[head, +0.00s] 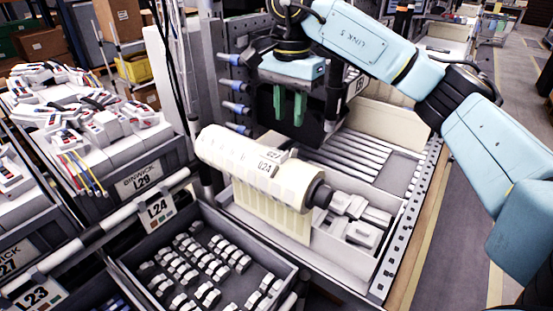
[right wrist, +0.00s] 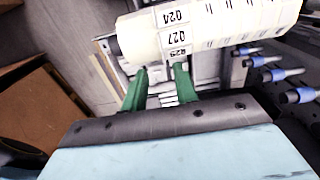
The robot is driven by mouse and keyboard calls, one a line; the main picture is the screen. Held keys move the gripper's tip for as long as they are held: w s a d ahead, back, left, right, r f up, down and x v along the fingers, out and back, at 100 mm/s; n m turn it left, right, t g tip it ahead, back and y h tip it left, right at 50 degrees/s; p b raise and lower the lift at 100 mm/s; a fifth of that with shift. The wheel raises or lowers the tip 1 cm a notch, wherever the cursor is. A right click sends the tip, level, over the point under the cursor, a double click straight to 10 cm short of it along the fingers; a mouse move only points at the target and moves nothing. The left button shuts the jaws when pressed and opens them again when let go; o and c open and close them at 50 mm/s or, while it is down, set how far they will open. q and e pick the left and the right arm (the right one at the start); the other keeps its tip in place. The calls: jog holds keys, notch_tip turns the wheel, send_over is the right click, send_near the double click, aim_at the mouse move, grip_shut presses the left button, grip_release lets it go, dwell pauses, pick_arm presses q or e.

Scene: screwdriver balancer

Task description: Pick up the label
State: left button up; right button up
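A cream roll of labels (head: 232,158) lies on a horizontal spindle in the middle of the head view, with a strip of backing hanging below it. White labels with black print stand along the roll, one reading like U24 (head: 267,169). The roll fills the top of the right wrist view (right wrist: 225,28), where a label (right wrist: 178,52) at its lower edge sits by my fingertips. My right gripper (head: 289,104) has two green fingers, set apart with nothing clearly held. It hangs behind the roll in the head view and also shows in the right wrist view (right wrist: 158,80). My left gripper is not seen.
A grey tray (head: 150,244) of small white parts stands in front of the roll. Blue-tipped pegs (head: 236,107) project from a rack behind it. Bins of white devices (head: 92,112) fill the left. White parts (head: 358,220) lie right of the spindle.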

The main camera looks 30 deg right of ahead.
aim_at(287, 159)
notch_tip(287, 159, down, 9)
jog(key=shift+a+r, duration=0.1)
dwell(0.4)
grip_shut()
